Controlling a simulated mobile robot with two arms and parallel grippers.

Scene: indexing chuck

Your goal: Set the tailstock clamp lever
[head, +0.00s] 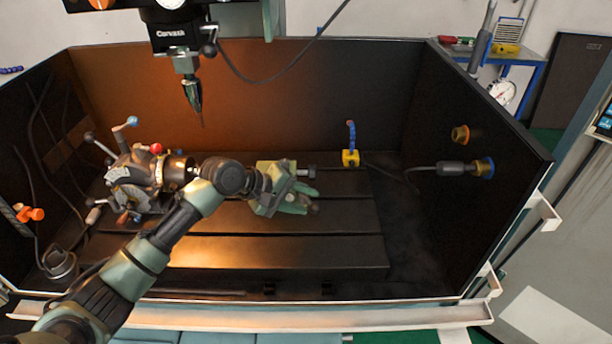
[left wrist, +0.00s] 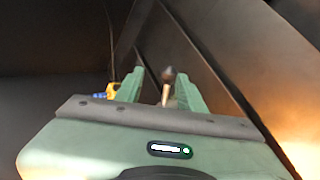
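My left gripper (head: 308,200) reaches across the machine table from the left, its green fingers pointing right. In the left wrist view the two fingers (left wrist: 162,92) stand apart. A light, thin lever with a dark round knob (left wrist: 168,76) shows between them, nearer the right finger; contact cannot be told. It looks like the tailstock clamp lever. In the head view a small dark knob is hard to make out at the fingertips. The tailstock (head: 267,165) appears as a green block just behind the gripper, largely hidden by it. My right gripper is not in view.
The indexing chuck (head: 140,180) with several levers stands at the table's left. A spindle with a pointed tool (head: 192,90) hangs above. A yellow block with a blue nozzle (head: 350,157) is behind right. The slotted table (head: 340,235) is clear in front; dark enclosure walls surround it.

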